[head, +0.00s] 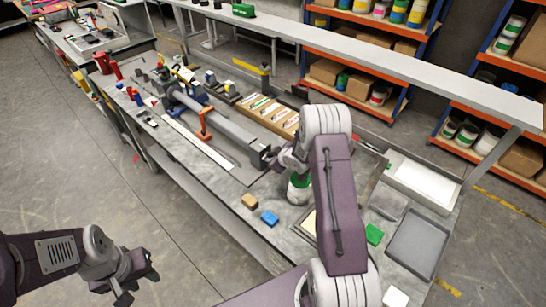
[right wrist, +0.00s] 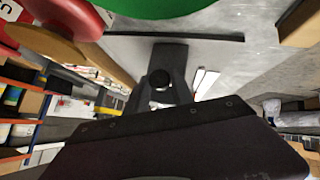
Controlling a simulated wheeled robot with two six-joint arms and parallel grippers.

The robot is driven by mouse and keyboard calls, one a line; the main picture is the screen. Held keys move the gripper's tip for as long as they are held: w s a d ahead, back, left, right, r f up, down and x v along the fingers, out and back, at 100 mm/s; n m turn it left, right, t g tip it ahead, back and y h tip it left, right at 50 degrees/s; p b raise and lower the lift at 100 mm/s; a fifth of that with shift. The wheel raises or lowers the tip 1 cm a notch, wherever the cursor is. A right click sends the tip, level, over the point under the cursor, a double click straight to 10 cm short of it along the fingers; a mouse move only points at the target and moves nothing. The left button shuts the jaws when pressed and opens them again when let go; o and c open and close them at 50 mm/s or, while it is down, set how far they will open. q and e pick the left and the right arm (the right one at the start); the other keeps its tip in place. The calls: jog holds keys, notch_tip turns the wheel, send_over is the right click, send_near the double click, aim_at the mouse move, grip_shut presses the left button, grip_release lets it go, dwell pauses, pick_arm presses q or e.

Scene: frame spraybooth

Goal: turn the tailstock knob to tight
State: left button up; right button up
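A long grey beam fixture (head: 228,130) with an orange-red clamp (head: 205,122) lies along the bench. Its dark tailstock end (head: 262,157) is at the right end of the beam. My right gripper (head: 275,158) is right at this end, partly hidden by its own arm. In the right wrist view, a round black knob (right wrist: 160,79) shows between the fingers, with a dark block (right wrist: 170,56) behind it. Whether the fingers press on the knob is not clear. The knob's marking is not visible. My left gripper (head: 137,276) is open and empty, over the floor left of the bench.
A white can with green (head: 299,190) stands close below the right gripper. Trays (head: 418,243) fill the bench's right end. Paint shelves (head: 370,65) stand behind.

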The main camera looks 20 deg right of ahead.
grip_shut()
jog(key=shift+r, duration=0.2)
jog(key=shift+w+d+m+g+y+p, duration=0.2)
jog(key=shift+m+g+y+p, duration=0.45)
jog(key=shift+y+p, duration=1.05)
jog(key=shift+w+d+m+g+y+p, duration=0.1)
jog(key=shift+d+m+g+y+p, duration=0.5)
jog(key=shift+p, duration=1.95)
jog(key=shift+a+m+t, duration=0.25)
jog(key=shift+a, duration=0.1)
